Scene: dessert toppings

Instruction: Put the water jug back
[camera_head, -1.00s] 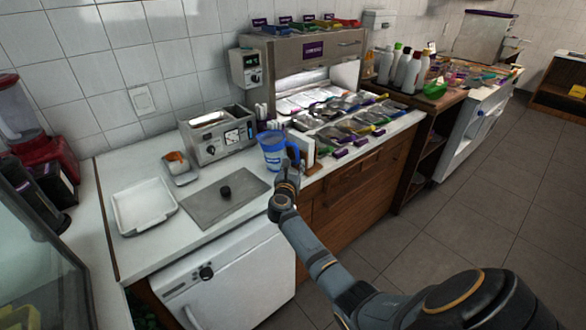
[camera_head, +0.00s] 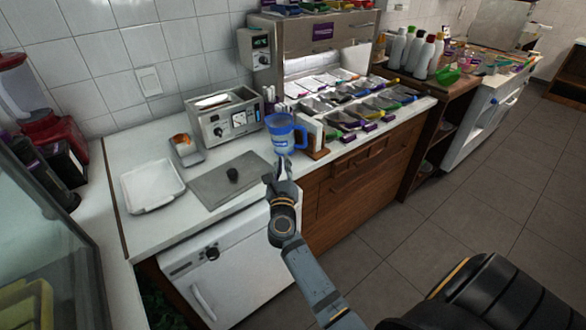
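The blue water jug (camera_head: 281,135) stands upright on the white counter (camera_head: 143,226), between the toaster and the brown-and-white holder. Its handle points to the right. My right gripper (camera_head: 281,166) is just in front of the jug and below its base in the picture, at the counter's front edge. The gripper appears small and dark, and I cannot tell whether its fingers are open or shut. A gap seems to show between it and the jug's handle. My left gripper is not in view.
A steel toaster (camera_head: 224,118) stands left of the jug. A grey board (camera_head: 214,188) with a black knob and a white tray (camera_head: 151,186) lie to the left. A topping rack (camera_head: 345,104) fills the right. A holder (camera_head: 317,139) stands close beside the jug.

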